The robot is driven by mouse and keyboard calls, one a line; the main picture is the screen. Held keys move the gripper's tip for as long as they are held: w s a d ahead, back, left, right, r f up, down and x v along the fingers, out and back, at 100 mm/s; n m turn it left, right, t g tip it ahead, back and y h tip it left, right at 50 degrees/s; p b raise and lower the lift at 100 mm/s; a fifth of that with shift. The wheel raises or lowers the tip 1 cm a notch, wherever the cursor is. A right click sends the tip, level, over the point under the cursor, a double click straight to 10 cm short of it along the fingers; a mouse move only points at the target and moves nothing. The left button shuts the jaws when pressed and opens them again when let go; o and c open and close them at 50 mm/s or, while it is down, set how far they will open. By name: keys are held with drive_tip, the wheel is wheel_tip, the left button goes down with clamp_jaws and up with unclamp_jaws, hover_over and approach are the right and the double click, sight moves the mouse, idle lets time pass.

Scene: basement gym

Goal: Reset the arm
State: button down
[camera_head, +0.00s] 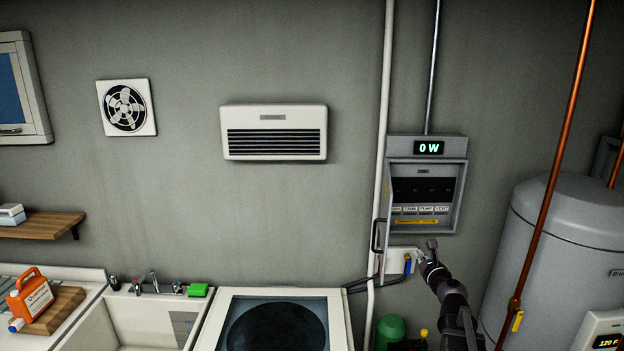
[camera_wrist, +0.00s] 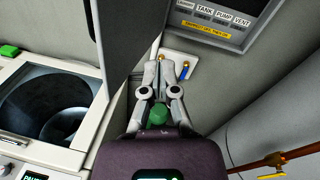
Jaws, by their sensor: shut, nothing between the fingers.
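My gripper (camera_head: 420,256) is at the lower right in the head view, in front of the wall just below the grey electrical panel (camera_head: 463,190). In the wrist view my gripper (camera_wrist: 159,64) is at the centre, its two fingers shut with nothing between them. A white plate with blue-handled valves (camera_head: 407,262) is behind the fingertips; it also shows in the wrist view (camera_wrist: 185,68). I cannot tell whether the fingers touch it. The panel's door stands open to the left, and its display reads 0 W.
A washer (camera_head: 337,312) with a dark round opening stands left of my gripper. A grey tank (camera_head: 575,235) and a copper pipe (camera_head: 549,190) are on the right. A green cylinder (camera_head: 390,329) stands below. A sink (camera_head: 150,325) is farther left.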

drive_tip(key=s+a+f+n+g+y+b, duration=0.2)
drive_tip(key=s+a+f+n+g+b, duration=0.35)
drive_tip(key=a+f+n, duration=0.4)
drive_tip(key=s+a+f+n+g+y+b, duration=0.2)
drive_tip(key=s+a+f+n+g+b, duration=0.3)
drive_tip(key=f+n, duration=0.65)
drive_tip(key=s+f+n+g+h+b, duration=0.6)
drive_tip(key=s+f+n+b, duration=0.4)
drive_tip(key=s+f, duration=0.6)
wheel_tip(320, 180, down, 2)
drive_tip(key=shift+s+a+f+n+g+b, duration=0.15)
drive_tip(key=shift+s+n+g+b, duration=0.15)
drive_tip(key=shift+g+b, duration=0.1)
